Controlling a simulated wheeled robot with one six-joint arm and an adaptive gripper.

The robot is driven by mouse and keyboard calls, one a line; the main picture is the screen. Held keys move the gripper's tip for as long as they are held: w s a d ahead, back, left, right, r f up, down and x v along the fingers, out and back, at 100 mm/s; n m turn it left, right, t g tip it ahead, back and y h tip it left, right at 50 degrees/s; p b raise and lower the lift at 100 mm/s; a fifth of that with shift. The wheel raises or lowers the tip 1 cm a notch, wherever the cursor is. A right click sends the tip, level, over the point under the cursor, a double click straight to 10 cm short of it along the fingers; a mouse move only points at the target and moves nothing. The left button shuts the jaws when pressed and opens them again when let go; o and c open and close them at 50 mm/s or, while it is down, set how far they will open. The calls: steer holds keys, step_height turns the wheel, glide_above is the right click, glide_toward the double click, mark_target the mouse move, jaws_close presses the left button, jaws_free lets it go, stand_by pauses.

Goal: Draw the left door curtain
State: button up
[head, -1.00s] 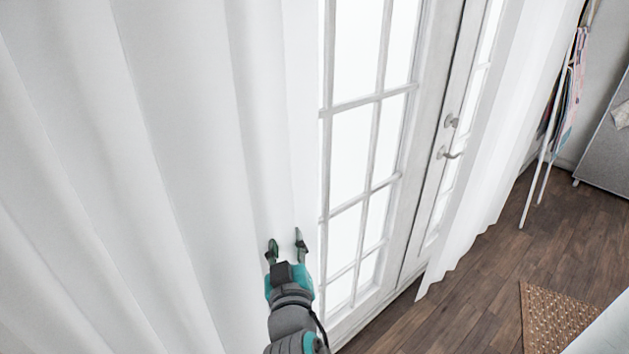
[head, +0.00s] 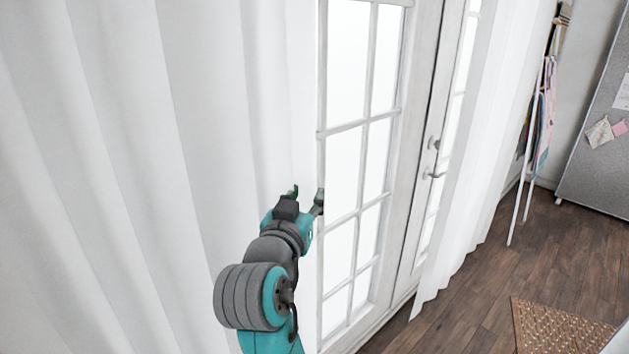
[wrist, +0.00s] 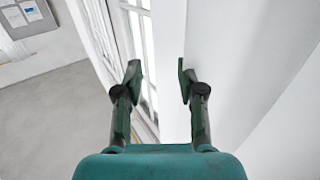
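The left door curtain (head: 200,120) is white and hangs in long folds over the left of the head view, its right edge beside the glazed door (head: 345,165). In the wrist view the curtain (wrist: 235,60) fills the right side. My gripper (head: 306,195) is at the curtain's right edge. In the wrist view its fingers (wrist: 159,78) are apart, with a pale strip of the curtain's edge seen between them. I cannot tell whether either finger touches the cloth.
A second white curtain (head: 480,150) hangs right of the door handle (head: 434,174). A white rack with cloths (head: 540,130) and a grey pinboard (head: 598,165) stand farther right. A woven rug (head: 555,330) lies on the wooden floor (head: 480,290), which is otherwise open.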

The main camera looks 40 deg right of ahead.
mark_target(314, 181)
steer(key=x, duration=0.7)
steer(key=shift+w+d, duration=0.1)
steer(key=shift+d, duration=0.1)
jaws_close()
